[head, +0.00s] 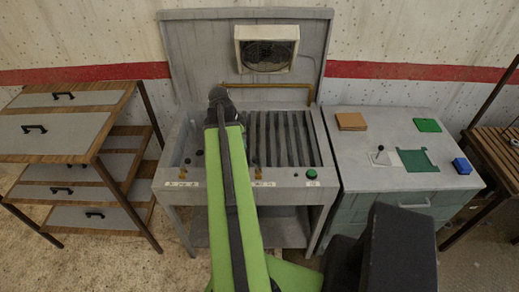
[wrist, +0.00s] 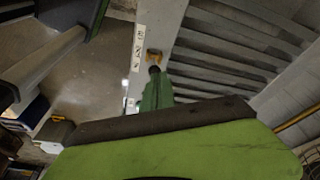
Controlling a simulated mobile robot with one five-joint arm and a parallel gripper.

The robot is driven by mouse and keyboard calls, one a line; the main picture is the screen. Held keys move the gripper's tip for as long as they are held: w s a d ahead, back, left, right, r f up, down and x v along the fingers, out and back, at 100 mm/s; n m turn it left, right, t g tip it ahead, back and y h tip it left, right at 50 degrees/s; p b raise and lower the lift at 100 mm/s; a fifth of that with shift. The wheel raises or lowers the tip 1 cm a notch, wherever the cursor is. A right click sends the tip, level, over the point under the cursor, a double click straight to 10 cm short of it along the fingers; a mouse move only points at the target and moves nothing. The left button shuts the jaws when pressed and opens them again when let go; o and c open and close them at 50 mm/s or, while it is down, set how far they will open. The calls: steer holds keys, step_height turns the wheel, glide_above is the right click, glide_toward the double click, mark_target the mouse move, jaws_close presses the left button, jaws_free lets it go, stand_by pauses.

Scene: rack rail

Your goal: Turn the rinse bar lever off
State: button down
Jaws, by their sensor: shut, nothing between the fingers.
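The grey rinse station (head: 290,185) stands in the middle of the head view. A small brass lever fitting (head: 258,173) sits on its front ledge beside a white label. A second brass-coloured fitting (head: 183,172) is further left on the ledge. My gripper (wrist: 154,72) is shut and empty, a narrow green part with a dark tip in the wrist view. A brass fitting (wrist: 154,54) shows just beyond the tip, beside the label strip. I cannot tell whether they touch. In the head view my arm covers the ledge between the fittings, and the fingertips are hidden.
A slatted basin (head: 280,135), a brass pipe (head: 270,86) and a fan box (head: 266,49) are on the station. A green button (head: 311,173) is at its right front. A drawer rack (head: 60,130) stands left, and a cabinet (head: 385,190) with small items right.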

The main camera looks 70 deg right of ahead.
steer(key=s+d+r+m, duration=0.2)
steer(key=s+d+m, duration=0.15)
steer(key=s, duration=0.45)
steer(key=b+x, duration=1)
steer(key=x, duration=0.2)
steer(key=shift+g, duration=0.4)
steer(key=w, duration=0.1)
steer(key=w+a+r, duration=0.1)
steer(key=w+a+p, duration=0.1)
steer(key=shift+w+a+r, duration=0.2)
steer(key=shift+w+r, duration=0.1)
steer(key=shift+w, duration=0.05)
